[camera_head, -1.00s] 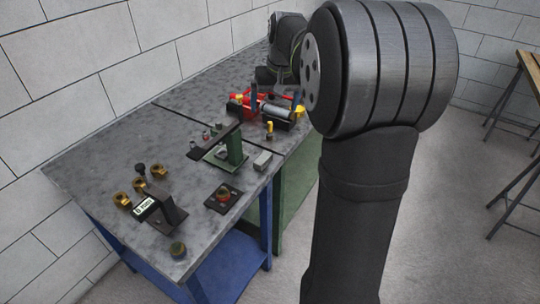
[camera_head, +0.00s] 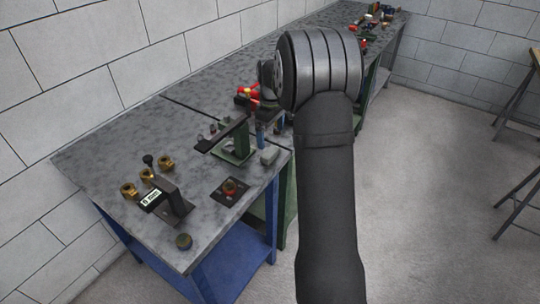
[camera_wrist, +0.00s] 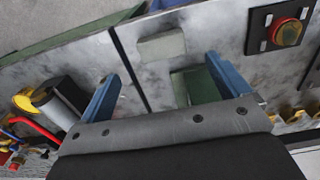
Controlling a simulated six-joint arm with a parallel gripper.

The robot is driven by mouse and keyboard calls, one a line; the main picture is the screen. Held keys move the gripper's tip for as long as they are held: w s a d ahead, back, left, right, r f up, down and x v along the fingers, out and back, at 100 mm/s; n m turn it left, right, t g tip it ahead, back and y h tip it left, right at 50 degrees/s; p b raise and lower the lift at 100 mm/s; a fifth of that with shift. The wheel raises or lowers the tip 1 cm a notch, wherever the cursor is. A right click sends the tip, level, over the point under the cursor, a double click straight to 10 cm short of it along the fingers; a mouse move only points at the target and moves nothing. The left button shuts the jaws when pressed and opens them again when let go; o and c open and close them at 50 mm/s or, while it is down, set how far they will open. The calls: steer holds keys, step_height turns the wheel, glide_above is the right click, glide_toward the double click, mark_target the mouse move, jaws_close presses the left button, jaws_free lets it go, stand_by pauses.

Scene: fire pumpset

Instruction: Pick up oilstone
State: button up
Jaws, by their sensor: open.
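The oilstone looks to be the plain grey block (camera_head: 270,155) lying flat near the right edge of the bench, beside the green stand. In the wrist view the same block (camera_wrist: 162,46) lies ahead of and between the two blue fingers, apart from both. My gripper (camera_wrist: 162,70) is open, with nothing between its fingers. In the head view my arm hides most of the gripper; a blue finger (camera_head: 260,135) shows just above and behind the block.
A green stand with a dark arm (camera_head: 234,148) is close left of the block. A red button on a black plate (camera_head: 230,188) is nearer the front. Brass fittings (camera_head: 147,174) and a labelled dark bracket (camera_head: 172,199) lie left. Red tools (camera_head: 247,93) are behind. A bench seam runs near the block.

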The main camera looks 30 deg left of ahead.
mark_target(270, 152)
step_height(270, 152, down, 8)
steer(key=shift+s+a+f, duration=0.1)
steer(key=shift+a+f, duration=0.05)
steer(key=shift+f, duration=0.05)
steer(key=c, duration=1.2)
steer(key=shift+r, duration=0.1)
steer(key=shift+r, duration=0.6)
step_height(270, 152, up, 3)
steer(key=shift+f, duration=0.15)
steer(key=d+r, duration=0.2)
steer(key=d, duration=0.1)
steer(key=w+d+r, duration=0.1)
steer(key=d+r, duration=0.1)
steer(key=d, duration=0.2)
steer(key=w+d+r, duration=0.1)
steer(key=d+r, duration=0.2)
steer(key=d, duration=0.1)
steer(key=shift+d, duration=0.25)
